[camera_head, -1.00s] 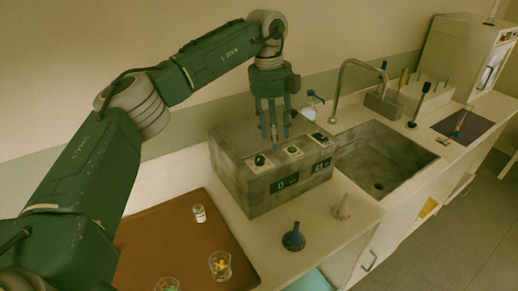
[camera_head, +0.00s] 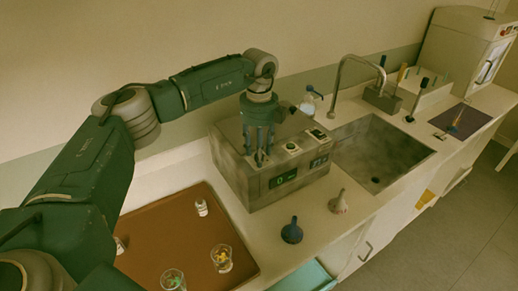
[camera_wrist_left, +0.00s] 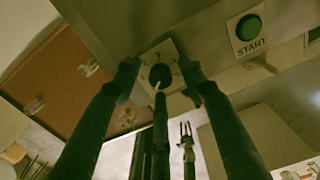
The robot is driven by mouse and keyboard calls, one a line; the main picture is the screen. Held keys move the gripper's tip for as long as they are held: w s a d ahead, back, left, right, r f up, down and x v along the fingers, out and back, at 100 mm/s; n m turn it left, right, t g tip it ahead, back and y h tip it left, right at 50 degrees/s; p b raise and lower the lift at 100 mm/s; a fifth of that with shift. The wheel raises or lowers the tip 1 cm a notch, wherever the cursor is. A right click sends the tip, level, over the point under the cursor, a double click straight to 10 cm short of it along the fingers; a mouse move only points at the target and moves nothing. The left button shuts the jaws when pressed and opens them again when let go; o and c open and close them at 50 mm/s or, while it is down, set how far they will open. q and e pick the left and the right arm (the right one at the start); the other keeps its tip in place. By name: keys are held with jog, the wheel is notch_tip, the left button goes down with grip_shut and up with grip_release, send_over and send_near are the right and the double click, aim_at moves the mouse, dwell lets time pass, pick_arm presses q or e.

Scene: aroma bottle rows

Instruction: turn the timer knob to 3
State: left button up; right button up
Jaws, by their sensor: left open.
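The timer knob (camera_wrist_left: 160,75) is black and round, on a white square plate with marks, in the left wrist view. A pale pointer line on it points down toward the lower edge of that picture. In the head view my left gripper (camera_head: 258,152) stands above the top of the grey box (camera_head: 232,172), its fingers pointing down and mostly hiding the knob. In the left wrist view its dark fingers are spread around the knob, open; I cannot tell whether any touches it. A green START button (camera_wrist_left: 249,27) sits beside the knob. My right gripper is not in view.
The box front has a green display (camera_head: 284,179). A brown tray (camera_head: 165,235) with glassware lies left of the box. A dark blue funnel-shaped item (camera_head: 291,233) and a pale one (camera_head: 338,203) stand in front. A sink (camera_head: 378,160) lies to the right.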

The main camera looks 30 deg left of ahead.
pick_arm(q)
jog(key=shift+c, duration=1.3)
grip_shut()
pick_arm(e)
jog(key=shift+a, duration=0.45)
pick_arm(q)
jog(key=shift+w+r+m+b, duration=0.1)
jog(key=shift+m+b, duration=0.2)
jog(key=shift+m, duration=0.2)
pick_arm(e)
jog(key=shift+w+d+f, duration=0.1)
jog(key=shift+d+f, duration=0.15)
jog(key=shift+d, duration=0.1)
